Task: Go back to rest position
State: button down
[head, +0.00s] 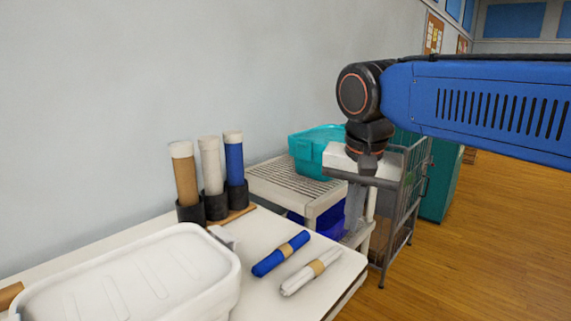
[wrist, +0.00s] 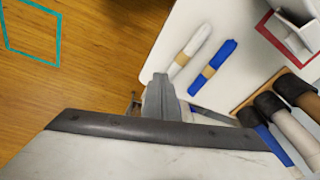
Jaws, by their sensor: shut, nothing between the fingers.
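My gripper (head: 353,225) points down at the end of my blue arm, beyond the right end of the white table (head: 338,267). It is shut and empty; in the wrist view its fingertips (wrist: 160,80) are together. A blue roll (head: 281,254) and a white roll (head: 311,270), each with a tan band, lie side by side on the table. They also show in the wrist view, the white roll (wrist: 190,43) beside the blue roll (wrist: 212,66). My gripper is apart from both.
Brown, white and blue rolls stand in dark holders (head: 216,206) at the back. A white bin (head: 130,275) is at the front left. A teal basket (head: 312,150) sits on a slatted shelf unit (head: 290,185). A wire cart (head: 410,190) stands right. Wood floor (head: 490,250) is open.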

jog(key=s+d+f+n+t, duration=0.1)
jog(key=s+d+f+n, duration=0.1)
jog(key=s+d+f, duration=0.55)
jog(key=s+d+f+n+t, duration=0.1)
jog(key=s+d+f+n, duration=0.1)
jog(key=s+d+f, duration=0.55)
jog(key=w+a+r+m+g+y, duration=0.2)
jog(key=w+a+r+m+g, duration=0.1)
jog(key=w+a+r, duration=0.6)
jog(key=w+a+r+m+g+y, duration=0.25)
jog(key=w+a+r, duration=0.35)
jog(key=w+a, duration=0.55)
jog(key=w+a+r+m+g, duration=0.1)
jog(key=w+a+r+g, duration=0.1)
jog(key=a, duration=0.3)
jog(key=w+a+r+m+g, duration=0.1)
jog(key=w+a+r+m, duration=0.15)
jog(key=a, duration=0.35)
jog(key=s+a+f, duration=0.5)
jog(key=s+f, duration=0.1)
jog(key=f, duration=0.2)
jog(key=shift+a+n, duration=0.3)
jog(key=shift+h, duration=0.25)
